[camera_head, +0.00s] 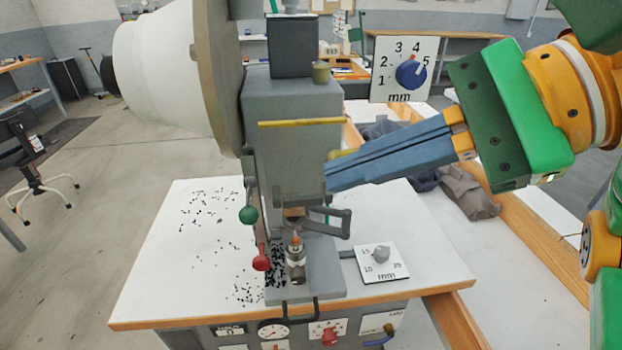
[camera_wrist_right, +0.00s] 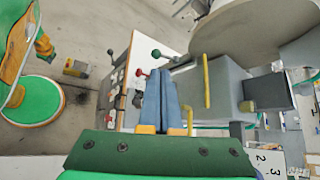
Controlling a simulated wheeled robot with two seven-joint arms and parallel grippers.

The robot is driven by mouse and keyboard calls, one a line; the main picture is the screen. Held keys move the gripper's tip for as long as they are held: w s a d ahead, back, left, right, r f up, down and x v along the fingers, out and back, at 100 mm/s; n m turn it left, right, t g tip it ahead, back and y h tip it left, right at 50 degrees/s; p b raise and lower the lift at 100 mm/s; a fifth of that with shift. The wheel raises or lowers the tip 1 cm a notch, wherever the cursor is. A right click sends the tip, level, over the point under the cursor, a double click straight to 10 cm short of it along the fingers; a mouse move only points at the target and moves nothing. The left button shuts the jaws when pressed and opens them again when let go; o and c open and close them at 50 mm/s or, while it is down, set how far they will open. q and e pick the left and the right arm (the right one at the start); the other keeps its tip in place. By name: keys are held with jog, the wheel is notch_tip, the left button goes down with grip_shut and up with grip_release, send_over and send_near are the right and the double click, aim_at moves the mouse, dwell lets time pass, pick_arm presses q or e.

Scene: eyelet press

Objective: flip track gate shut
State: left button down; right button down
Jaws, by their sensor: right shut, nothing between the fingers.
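The eyelet press (camera_head: 290,125) stands on a white table, and it also shows in the wrist view (camera_wrist_right: 228,90). A grey bracket-like arm (camera_head: 345,223) sticks out to the right, low on the press; it may be the track gate, but I cannot tell for sure or read its position. A yellow bar (camera_head: 300,122) runs across the press front. My right gripper (camera_head: 328,178) has its long blue fingers together, empty, beside the press's right side and above the grey arm. Its fingertips (camera_wrist_right: 162,72) also show in the wrist view. Whether they touch the press is unclear. My left gripper is out of view.
A green-knobbed lever (camera_head: 249,214) and a red-knobbed lever (camera_head: 261,263) hang at the press's left front. A dial plate (camera_head: 381,262) lies right of the base; another dial (camera_head: 404,70) is above my fingers. Black bits litter the white tabletop (camera_head: 160,270).

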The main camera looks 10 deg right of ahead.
jog(key=v, duration=0.5)
jog(key=shift+s+d+r, duration=0.1)
jog(key=shift+d+r, duration=0.05)
jog(key=shift+r, duration=0.2)
